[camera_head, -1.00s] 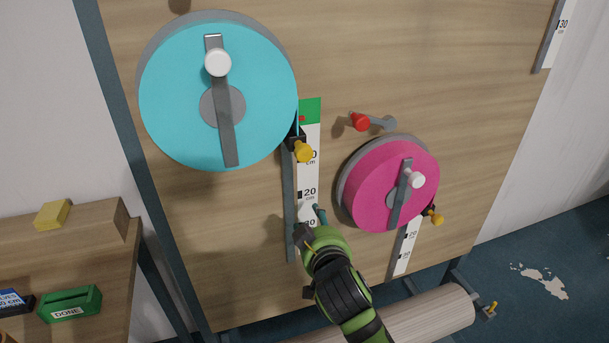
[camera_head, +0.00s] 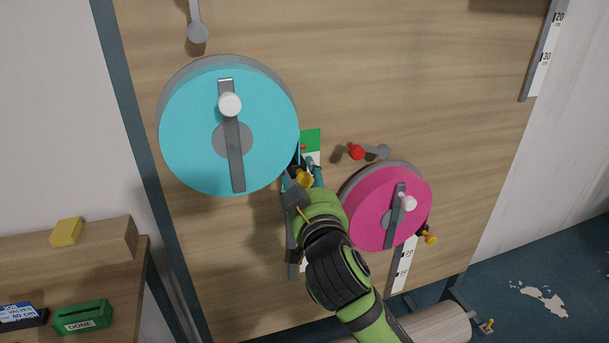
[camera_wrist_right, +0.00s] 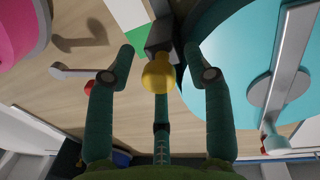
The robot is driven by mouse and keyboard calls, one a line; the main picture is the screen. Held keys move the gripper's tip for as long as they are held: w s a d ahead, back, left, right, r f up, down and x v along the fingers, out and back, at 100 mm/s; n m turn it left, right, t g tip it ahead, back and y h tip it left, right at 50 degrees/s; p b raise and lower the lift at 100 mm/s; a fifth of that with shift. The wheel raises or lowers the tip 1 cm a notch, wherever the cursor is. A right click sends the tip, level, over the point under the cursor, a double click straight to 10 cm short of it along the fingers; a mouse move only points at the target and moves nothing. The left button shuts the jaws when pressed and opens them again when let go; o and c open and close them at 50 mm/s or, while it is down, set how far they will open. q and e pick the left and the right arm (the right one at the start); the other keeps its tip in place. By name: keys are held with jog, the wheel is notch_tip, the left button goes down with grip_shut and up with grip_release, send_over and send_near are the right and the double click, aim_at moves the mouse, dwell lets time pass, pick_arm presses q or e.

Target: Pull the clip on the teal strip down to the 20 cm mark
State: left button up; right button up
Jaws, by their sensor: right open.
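The teal reel (camera_head: 180,140) is mounted on the wooden board at the upper left. The clip, a dark block with a yellow knob (camera_head: 304,179), sits at the reel's lower right edge, near the top of a white scale with a green top (camera_head: 311,140). My right gripper (camera_head: 304,170) is at the clip. In the right wrist view its two teal fingers (camera_wrist_right: 160,62) are open, one on each side of the yellow knob (camera_wrist_right: 158,72), with gaps showing. The scale's marks are hidden behind my gripper and arm in the head view. My left gripper is not in view.
A pink reel (camera_head: 375,215) with its own yellow-knobbed clip (camera_head: 428,236) is close on the right. A red-tipped grey lever (camera_head: 368,152) sits above it. A shelf at the left holds a yellow block (camera_head: 66,232) and a green DONE tray (camera_head: 83,318).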

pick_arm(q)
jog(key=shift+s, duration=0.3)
pick_arm(e)
jog(key=shift+w, duration=0.1)
grip_shut()
pick_arm(q)
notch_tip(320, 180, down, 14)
jog(key=b, duration=1.4)
pick_arm(e)
notch_tip(320, 180, down, 20)
grip_release()
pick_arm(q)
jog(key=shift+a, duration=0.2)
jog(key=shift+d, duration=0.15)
pick_arm(e)
jog(key=s+d, duration=0.2)
jog(key=s, duration=0.9)
jog(key=shift+s, duration=0.4)
jog(key=shift+d, duration=0.1)
